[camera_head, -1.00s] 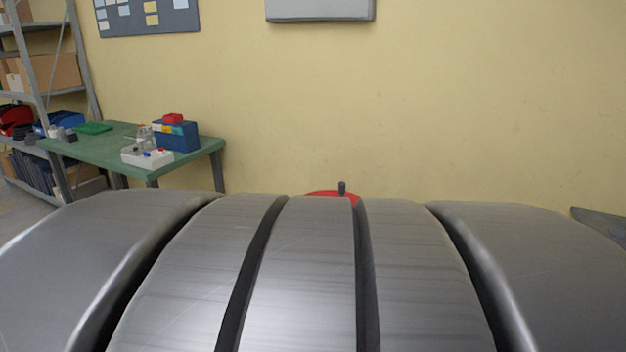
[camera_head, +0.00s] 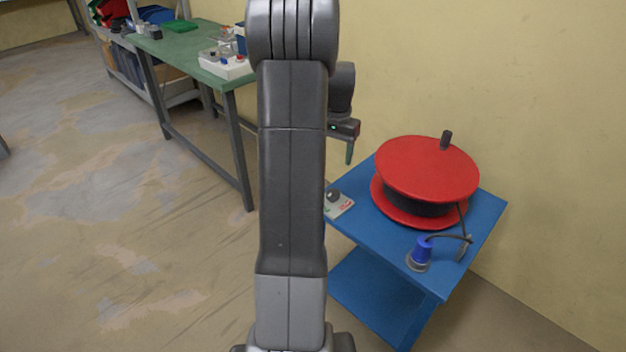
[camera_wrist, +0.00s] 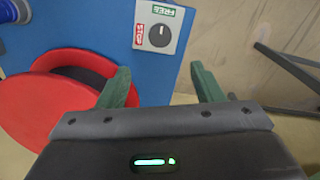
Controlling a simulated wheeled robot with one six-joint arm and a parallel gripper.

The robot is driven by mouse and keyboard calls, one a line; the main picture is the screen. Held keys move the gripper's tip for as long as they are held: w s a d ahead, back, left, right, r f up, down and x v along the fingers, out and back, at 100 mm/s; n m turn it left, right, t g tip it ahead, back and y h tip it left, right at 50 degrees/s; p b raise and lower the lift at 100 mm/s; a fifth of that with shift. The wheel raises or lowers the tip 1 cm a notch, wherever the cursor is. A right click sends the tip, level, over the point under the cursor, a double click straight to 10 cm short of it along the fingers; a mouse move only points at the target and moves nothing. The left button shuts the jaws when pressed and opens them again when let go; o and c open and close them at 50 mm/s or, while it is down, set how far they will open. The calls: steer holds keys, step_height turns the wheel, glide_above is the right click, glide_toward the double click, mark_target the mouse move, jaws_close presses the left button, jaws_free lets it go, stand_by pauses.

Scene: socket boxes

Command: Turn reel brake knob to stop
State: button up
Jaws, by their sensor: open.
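The reel brake knob (camera_head: 334,195) is a dark round knob on a small light plate (camera_head: 345,210) at the left corner of the blue cart. In the wrist view the knob (camera_wrist: 159,37) has a white mark that appears to point toward the green FREE label (camera_wrist: 163,10); the red STOP label (camera_wrist: 139,36) is to its left. My gripper (camera_wrist: 160,78) is open with green fingers, apart from the knob, which appears beyond the gap between them. In the head view one green finger (camera_head: 350,153) shows above the plate; the rest of my gripper is partly hidden by my arm.
A red cable reel (camera_head: 428,165) with an upright dark handle (camera_head: 446,140) sits on the blue cart (camera_head: 482,215), near the knob plate. A blue plug (camera_head: 421,250) stands at the cart's front. A green workbench (camera_head: 185,50) is behind left. Floor is open at left.

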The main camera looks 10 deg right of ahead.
mark_target(333, 192)
step_height(333, 192, down, 14)
steer(key=shift+r+b, duration=0.15)
steer(key=shift+b, duration=0.5)
steer(key=c, duration=1)
steer(key=shift+o, duration=0.2)
